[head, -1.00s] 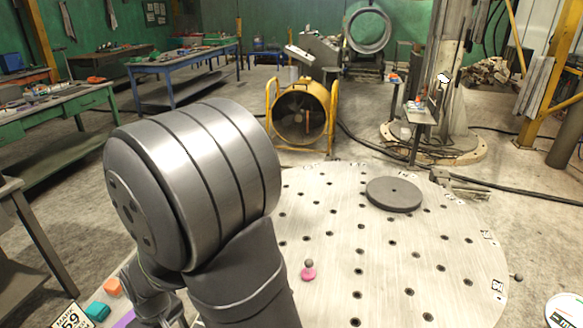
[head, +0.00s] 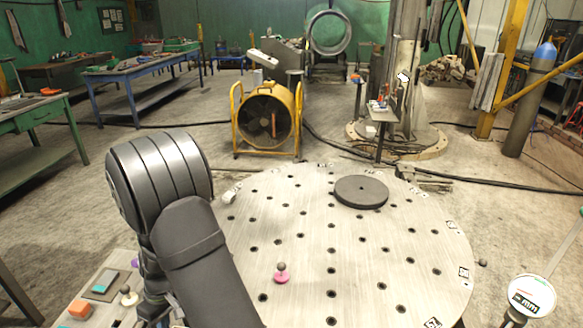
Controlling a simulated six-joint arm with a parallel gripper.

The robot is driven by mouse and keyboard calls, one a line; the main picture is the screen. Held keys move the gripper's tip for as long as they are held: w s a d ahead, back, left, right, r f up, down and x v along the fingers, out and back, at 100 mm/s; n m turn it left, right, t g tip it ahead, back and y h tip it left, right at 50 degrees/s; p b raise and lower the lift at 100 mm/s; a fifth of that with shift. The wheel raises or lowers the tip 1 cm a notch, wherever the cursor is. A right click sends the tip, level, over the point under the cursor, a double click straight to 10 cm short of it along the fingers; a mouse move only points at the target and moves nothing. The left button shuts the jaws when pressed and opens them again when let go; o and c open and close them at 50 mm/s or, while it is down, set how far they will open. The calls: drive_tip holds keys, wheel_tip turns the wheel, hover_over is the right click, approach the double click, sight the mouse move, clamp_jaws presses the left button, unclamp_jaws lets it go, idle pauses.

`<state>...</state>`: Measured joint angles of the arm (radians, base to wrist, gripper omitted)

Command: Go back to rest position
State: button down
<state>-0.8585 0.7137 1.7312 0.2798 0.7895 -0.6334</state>
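My arm fills the lower left of the head view, with a large grey joint and a dark link below it. My gripper is not visible; it is outside the frame or hidden behind the arm. The round perforated metal table (head: 320,240) stands in front of me. On it are a dark grey disc (head: 361,191) near the far right side and a small pink piece with a grey ball on top (head: 281,275) near the front middle.
A side surface at the lower left holds an orange block (head: 80,308), a teal block (head: 103,283) and a small knobbed piece (head: 129,297). A round dial (head: 532,296) stands at the lower right. A yellow-framed fan (head: 265,120) is behind the table.

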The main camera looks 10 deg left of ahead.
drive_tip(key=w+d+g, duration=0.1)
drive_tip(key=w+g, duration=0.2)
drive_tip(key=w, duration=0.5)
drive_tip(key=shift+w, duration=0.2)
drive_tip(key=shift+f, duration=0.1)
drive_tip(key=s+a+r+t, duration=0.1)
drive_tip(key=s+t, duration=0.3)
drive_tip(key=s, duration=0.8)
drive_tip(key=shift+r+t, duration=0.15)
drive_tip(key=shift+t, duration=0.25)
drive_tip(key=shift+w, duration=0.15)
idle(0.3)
